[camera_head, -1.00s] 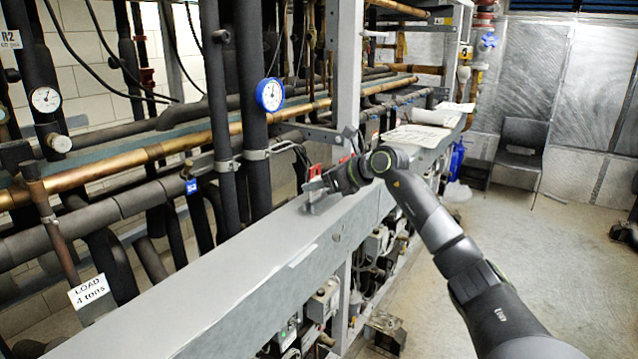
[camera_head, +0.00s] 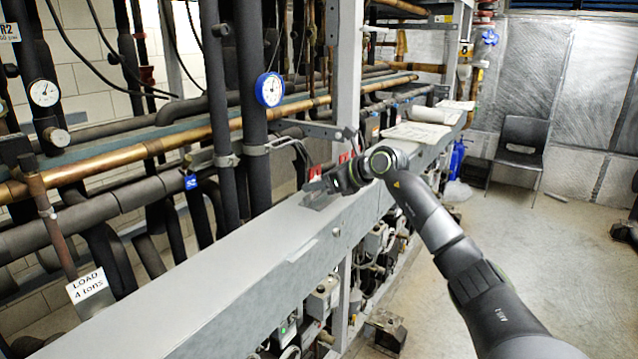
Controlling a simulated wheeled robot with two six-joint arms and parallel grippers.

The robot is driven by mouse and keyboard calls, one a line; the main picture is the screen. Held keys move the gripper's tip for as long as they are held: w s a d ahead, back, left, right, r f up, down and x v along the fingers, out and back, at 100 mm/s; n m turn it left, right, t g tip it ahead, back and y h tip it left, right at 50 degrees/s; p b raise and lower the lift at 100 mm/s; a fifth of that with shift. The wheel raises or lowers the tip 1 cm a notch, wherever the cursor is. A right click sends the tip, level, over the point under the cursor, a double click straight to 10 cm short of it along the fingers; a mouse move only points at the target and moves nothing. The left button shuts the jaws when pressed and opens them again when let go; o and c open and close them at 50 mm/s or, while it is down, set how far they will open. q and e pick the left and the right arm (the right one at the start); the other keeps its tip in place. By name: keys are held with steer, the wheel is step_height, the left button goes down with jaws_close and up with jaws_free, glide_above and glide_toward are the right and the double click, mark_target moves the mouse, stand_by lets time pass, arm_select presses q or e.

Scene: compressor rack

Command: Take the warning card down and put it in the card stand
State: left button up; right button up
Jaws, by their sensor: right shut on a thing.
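My right gripper (camera_head: 318,186) is over the grey beam, at a small grey block (camera_head: 320,203) that looks like the card stand. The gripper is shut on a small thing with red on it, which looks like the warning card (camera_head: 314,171). The card is mostly hidden and too small to read. I cannot tell whether it sits in the stand or is held just above it. My left gripper is not in view.
The long grey beam (camera_head: 215,270) is clear towards the front left. Pipes with a blue gauge (camera_head: 270,90) stand behind it. A grey upright post (camera_head: 346,80) rises close to my right gripper. A white "LOAD 4 tons" sign (camera_head: 88,286) hangs at lower left. Papers (camera_head: 418,133) lie farther along.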

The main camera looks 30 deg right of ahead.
steer(key=shift+f, duration=0.25)
stand_by(0.4)
steer(key=o, duration=0.8)
steer(key=shift+s+d+b, duration=0.1)
steer(key=shift+s+b, duration=0.05)
steer(key=shift+b, duration=0.2)
steer(key=shift+b+v, duration=3.9)
steer(key=shift+v, duration=4.65)
steer(key=shift+r, duration=0.1)
